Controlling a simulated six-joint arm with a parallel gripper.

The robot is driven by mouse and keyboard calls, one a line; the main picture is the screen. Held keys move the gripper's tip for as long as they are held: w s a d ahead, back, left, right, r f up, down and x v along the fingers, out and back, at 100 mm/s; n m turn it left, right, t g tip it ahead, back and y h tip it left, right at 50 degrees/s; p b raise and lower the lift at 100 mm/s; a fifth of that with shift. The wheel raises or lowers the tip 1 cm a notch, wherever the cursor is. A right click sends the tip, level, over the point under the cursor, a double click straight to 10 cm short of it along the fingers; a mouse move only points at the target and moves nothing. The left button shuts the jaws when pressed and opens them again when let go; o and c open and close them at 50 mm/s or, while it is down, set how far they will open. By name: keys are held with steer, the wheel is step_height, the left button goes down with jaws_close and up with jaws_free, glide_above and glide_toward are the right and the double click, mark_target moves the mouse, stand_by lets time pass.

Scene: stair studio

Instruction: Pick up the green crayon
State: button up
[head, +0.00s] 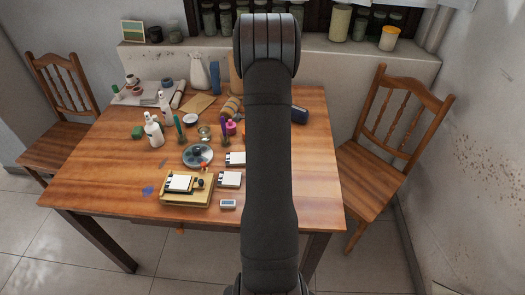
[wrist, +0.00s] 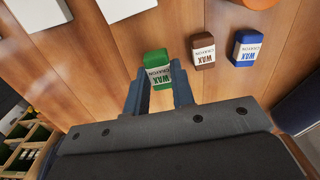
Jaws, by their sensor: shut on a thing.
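The green crayon (wrist: 157,60), a short block with a white "WAX CRAYON" label, is between the two fingertips of my gripper (wrist: 158,80) in the wrist view. My gripper is shut on it, with a finger against each side. I cannot tell whether the crayon touches the wooden table (wrist: 95,75) or is just above it. In the head view my own arm hides the gripper and the crayon.
A brown crayon (wrist: 203,54) and a blue crayon (wrist: 244,49) lie close to the right of my gripper. White blocks (wrist: 40,12) lie at the upper left. The head view shows a crowded table (head: 100,185) with bottles and notepads; its front left is clear.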

steer(key=s+d+r, duration=0.5)
steer(key=d+r, duration=0.3)
steer(key=d, duration=0.2)
steer(key=shift+d, duration=0.25)
steer(key=shift+o, duration=1.1)
steer(key=shift+c, duration=0.8)
